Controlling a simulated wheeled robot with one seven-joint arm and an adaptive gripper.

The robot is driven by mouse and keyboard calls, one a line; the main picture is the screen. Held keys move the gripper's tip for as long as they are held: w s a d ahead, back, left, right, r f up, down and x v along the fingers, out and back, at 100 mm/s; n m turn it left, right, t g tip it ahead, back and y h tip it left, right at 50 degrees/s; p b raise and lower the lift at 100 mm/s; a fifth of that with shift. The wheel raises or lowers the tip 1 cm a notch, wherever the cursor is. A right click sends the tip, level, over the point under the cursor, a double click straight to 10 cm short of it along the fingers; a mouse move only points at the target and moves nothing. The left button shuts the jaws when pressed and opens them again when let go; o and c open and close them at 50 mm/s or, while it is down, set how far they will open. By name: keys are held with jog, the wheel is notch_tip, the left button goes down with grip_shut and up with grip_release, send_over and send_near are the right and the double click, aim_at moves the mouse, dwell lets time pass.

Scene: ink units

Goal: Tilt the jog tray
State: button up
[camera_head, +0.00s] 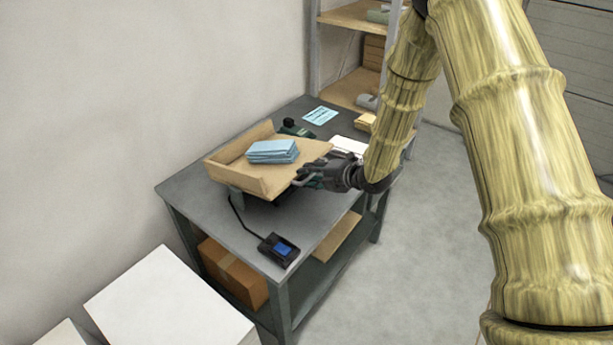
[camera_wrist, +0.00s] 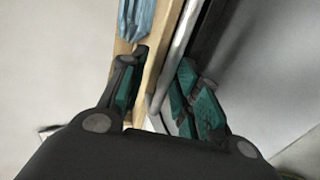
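The jog tray (camera_head: 238,179) is a light wooden tray with raised walls, set tilted on a dark base on the grey table. A stack of light blue sheets (camera_head: 272,151) lies in it; part of the stack shows at the top of the wrist view (camera_wrist: 135,18). My gripper (camera_head: 303,177) is at the tray's right edge. In the wrist view its green-padded fingers (camera_wrist: 155,85) stand apart, with the wooden edge (camera_wrist: 149,75) and a grey bar (camera_wrist: 174,62) between them. I cannot tell whether either pad touches.
A small black device with a blue screen (camera_head: 279,250) sits on the table's front corner, with a cable toward the tray. A blue printed card (camera_head: 320,115) lies at the back. A cardboard box (camera_head: 232,273) is below. White blocks (camera_head: 165,305) stand front left, shelves (camera_head: 350,88) behind.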

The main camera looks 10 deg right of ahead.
jog(key=shift+f, duration=0.1)
jog(key=v, duration=1.2)
jog(key=s+d+f+m+g+h, duration=0.1)
jog(key=s+f+m+g+h, duration=0.15)
jog(key=s+f+m, duration=0.7)
jog(key=s+f+m+g+h, duration=0.1)
jog(key=s+f+m+h, duration=0.2)
jog(key=s+f+m, duration=0.7)
jog(key=s+d+f+m+g+h, duration=0.1)
jog(key=s+f+m, duration=0.3)
jog(key=s, duration=0.7)
jog(key=s+d+f+m+g+h, duration=0.1)
jog(key=s+f+m+g+h, duration=0.1)
jog(key=s+f+m+g, duration=0.2)
jog(key=s+f, duration=0.3)
jog(key=s, duration=0.4)
jog(key=shift+s+f, duration=0.2)
jog(key=shift+f, duration=0.2)
